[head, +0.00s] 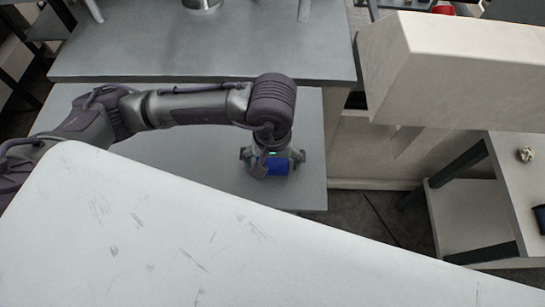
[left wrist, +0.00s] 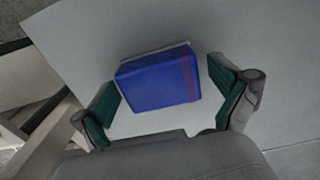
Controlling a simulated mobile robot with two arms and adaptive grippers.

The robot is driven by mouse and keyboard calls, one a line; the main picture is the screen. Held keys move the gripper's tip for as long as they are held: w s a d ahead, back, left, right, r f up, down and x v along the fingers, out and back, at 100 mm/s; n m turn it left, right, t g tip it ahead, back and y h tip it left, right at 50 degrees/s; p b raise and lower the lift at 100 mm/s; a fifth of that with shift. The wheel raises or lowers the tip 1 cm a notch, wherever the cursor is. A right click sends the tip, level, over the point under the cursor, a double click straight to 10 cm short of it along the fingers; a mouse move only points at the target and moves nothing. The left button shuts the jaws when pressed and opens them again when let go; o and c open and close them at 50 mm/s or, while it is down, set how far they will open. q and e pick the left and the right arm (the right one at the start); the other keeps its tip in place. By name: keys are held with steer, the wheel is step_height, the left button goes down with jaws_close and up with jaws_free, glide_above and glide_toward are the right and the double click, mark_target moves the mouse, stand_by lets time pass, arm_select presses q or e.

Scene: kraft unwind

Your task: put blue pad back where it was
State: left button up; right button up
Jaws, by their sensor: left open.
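The blue pad (left wrist: 158,80) is a blue block with a darker reddish stripe near one end. In the left wrist view it lies between the spread fingers of my left gripper (left wrist: 168,106), with a gap on each side. A thin pale edge shows along its far side. In the head view the blue pad (head: 277,166) is partly hidden under my left gripper (head: 272,162), which points down over the grey table (head: 315,130) near its right edge. My left gripper is open. My right gripper is in neither view.
A higher grey shelf (head: 200,45) runs behind the table. A large pale box-shaped block (head: 450,75) stands at the right. A side table (head: 525,185) with small items is at far right. A white scuffed surface (head: 180,240) fills the foreground.

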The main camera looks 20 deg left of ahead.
mark_target(273, 161)
arm_select(q)
steer(key=shift+r, duration=0.25)
steer(key=shift+w+r, duration=0.1)
steer(key=shift+r, duration=0.15)
step_height(273, 161, up, 11)
steer(key=b, duration=0.2)
steer(key=shift+r+b, duration=0.2)
steer(key=shift+b, duration=0.2)
